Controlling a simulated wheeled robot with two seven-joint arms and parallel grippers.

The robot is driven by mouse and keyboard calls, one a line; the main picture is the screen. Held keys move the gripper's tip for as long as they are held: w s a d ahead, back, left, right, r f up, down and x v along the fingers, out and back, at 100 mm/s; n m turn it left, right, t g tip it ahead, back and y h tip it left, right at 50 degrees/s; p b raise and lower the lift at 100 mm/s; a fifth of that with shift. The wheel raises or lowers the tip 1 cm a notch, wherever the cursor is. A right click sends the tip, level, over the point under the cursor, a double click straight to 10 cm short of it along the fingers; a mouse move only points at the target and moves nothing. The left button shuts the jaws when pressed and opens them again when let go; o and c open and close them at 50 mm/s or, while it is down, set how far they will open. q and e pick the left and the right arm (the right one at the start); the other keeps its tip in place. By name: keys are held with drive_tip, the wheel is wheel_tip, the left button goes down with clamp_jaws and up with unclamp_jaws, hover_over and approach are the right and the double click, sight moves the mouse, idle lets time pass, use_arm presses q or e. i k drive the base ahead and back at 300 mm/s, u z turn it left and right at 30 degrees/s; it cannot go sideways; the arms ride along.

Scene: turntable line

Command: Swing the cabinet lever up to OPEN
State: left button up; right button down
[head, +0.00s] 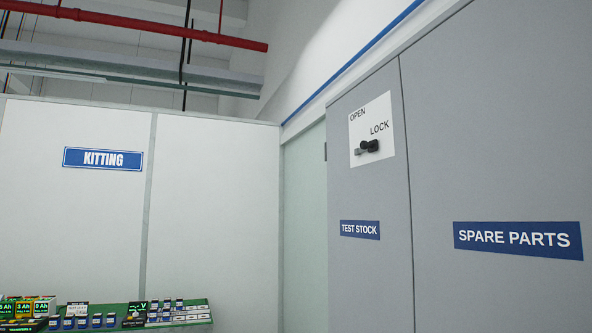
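The cabinet lever (367,147) is a small dark handle with a grey end, on a white plate (385,110) on the grey cabinet door at the right of the head view. The plate reads OPEN at its upper left and LOCK at its right, just above the lever. The lever lies roughly level, its grey end towards the left and slightly down. The cabinet door (365,200) carries a blue TEST STOCK sign (360,230) below the plate and looks shut. Neither of my grippers shows in the head view.
A SPARE PARTS door (500,150) adjoins on the right. A white wall with a KITTING sign (103,159) stands at the left. A green bench (225,322) with several small blue-and-white items and displays is at the lower left. Red pipes (150,22) run overhead.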

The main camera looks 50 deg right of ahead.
sight(371, 146)
drive_tip(key=z, duration=0.7)
drive_tip(key=i, duration=1.3)
drive_tip(key=z, duration=0.85)
